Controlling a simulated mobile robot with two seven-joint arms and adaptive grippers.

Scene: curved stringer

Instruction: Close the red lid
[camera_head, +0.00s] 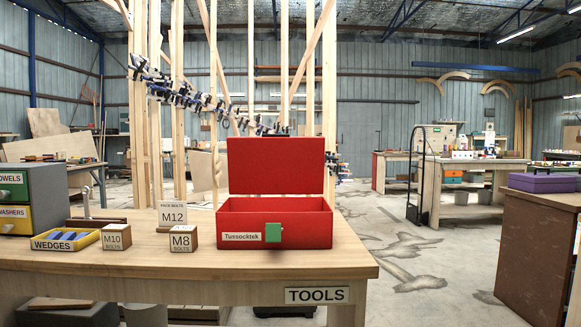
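A red box (302,230) stands on the wooden table near its right end, with a green latch (272,232) and a label reading "Tussocktek" on its front. Its red lid (277,166) stands raised, close to upright, along the back edge, so the box is open. The inside of the box is only partly visible over its front wall. Neither of my grippers shows in the head view.
The wooden table (345,262) carries M10 (116,236), M8 (183,237) and M12 blocks, a yellow wedges tray (66,240) and a drawer unit (32,198) to the left of the box. Wooden posts stand behind. Open floor lies to the right.

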